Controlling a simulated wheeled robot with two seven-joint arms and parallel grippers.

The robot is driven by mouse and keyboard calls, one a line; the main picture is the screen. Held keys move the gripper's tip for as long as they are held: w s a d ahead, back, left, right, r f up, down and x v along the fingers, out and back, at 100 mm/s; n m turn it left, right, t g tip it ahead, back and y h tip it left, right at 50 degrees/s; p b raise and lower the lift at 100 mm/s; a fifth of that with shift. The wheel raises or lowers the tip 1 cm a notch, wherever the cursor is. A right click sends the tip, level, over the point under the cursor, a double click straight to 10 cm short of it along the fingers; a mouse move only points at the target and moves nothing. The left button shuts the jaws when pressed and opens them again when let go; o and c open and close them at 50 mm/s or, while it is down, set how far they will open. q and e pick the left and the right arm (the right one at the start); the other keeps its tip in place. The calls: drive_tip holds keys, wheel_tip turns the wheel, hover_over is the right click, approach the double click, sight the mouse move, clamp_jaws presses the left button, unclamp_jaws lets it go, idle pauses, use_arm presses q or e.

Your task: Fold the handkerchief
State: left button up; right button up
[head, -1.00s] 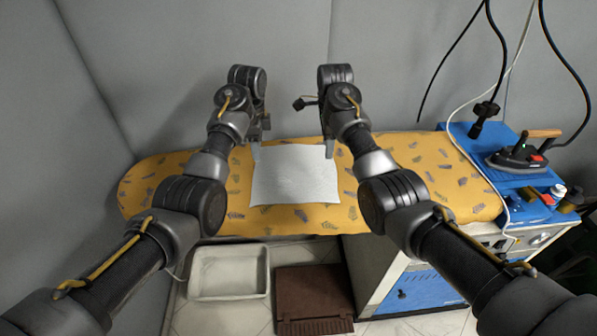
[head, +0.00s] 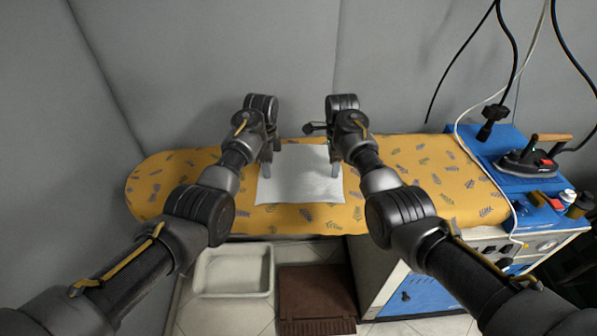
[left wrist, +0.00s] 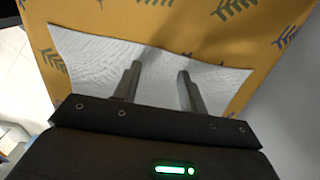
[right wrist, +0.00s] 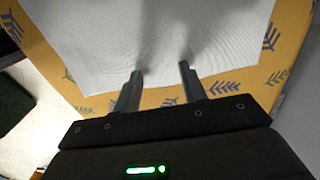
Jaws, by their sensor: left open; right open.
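The white handkerchief (head: 298,180) lies spread, unfolded, on the yellow ironing board. My left gripper (head: 267,170) is open at its left side, fingers pointing down; in the left wrist view its two fingers (left wrist: 157,72) stand apart over the cloth (left wrist: 90,65). My right gripper (head: 336,168) is open at the right side; in the right wrist view its fingers (right wrist: 160,70) are apart at the edge of the cloth (right wrist: 110,40), with faint creases or shadows beside the tips. I cannot tell whether the fingertips touch the cloth. Neither gripper holds anything.
The patterned ironing board (head: 430,180) is bare on both sides of the cloth. An iron (head: 533,158) and small bottles (head: 568,196) stand on the blue unit at right, with hanging cables above. A grey wall is close behind. A white tub (head: 232,272) lies below.

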use_arm(q)
clamp_jaws()
use_arm(e)
drive_tip(key=shift+f, duration=0.1)
clamp_jaws()
use_arm(q)
drive_tip(key=shift+r, duration=0.1)
